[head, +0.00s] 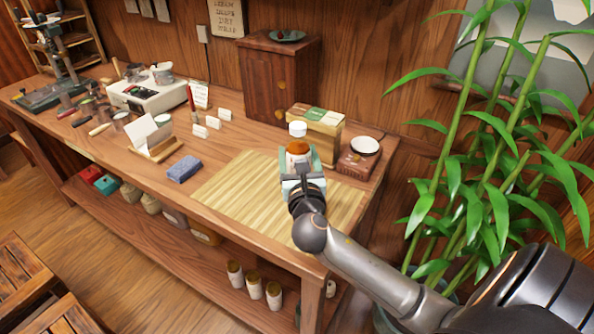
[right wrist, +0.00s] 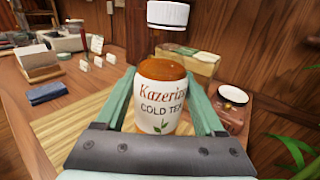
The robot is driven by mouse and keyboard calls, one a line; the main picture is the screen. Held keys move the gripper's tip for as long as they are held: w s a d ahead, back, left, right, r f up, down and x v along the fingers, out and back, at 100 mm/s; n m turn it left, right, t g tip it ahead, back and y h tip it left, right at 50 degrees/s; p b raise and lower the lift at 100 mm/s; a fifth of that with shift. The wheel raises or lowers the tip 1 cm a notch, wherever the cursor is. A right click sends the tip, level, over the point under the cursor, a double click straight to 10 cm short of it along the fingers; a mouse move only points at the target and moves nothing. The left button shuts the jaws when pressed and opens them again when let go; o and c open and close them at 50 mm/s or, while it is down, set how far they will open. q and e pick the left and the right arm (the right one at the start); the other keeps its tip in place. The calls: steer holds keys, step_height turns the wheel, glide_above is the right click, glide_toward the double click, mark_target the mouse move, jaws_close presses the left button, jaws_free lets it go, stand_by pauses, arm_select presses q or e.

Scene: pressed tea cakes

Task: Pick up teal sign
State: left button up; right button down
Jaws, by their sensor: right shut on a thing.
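My right gripper (head: 300,166) has pale teal fingers and is shut on a tea bottle (head: 298,147) over the bamboo mat. In the right wrist view the bottle (right wrist: 163,95) stands upright between the two fingers, with a white cap, an amber band and a white label reading "COLD TEA". I cannot tell whether its base touches the mat. I cannot make out a clear teal sign. A small teal box (head: 106,184) sits on the lower shelf at the left. My left gripper is not in view.
The bamboo mat (head: 225,195) has free room left of the bottle. A beige box with a green top (head: 325,137) and a reddish box with a white dish (head: 362,158) stand close behind. A blue block (head: 184,168) and several white cards stand left. Bamboo leaves (head: 480,190) crowd the right.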

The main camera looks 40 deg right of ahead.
steer(key=shift+w+d+f, duration=0.2)
steer(key=shift+w+f, duration=0.1)
steer(key=shift+f, duration=0.05)
steer(key=shift+w+f+b, duration=0.15)
steer(key=shift+f+b, duration=0.35)
steer(key=shift+f, duration=1.2)
steer(key=shift+c, duration=2.2)
jaws_free()
steer(key=shift+f, duration=0.25)
steer(key=o, duration=0.4)
steer(key=shift+o, duration=0.2)
steer(key=shift+r, duration=0.1)
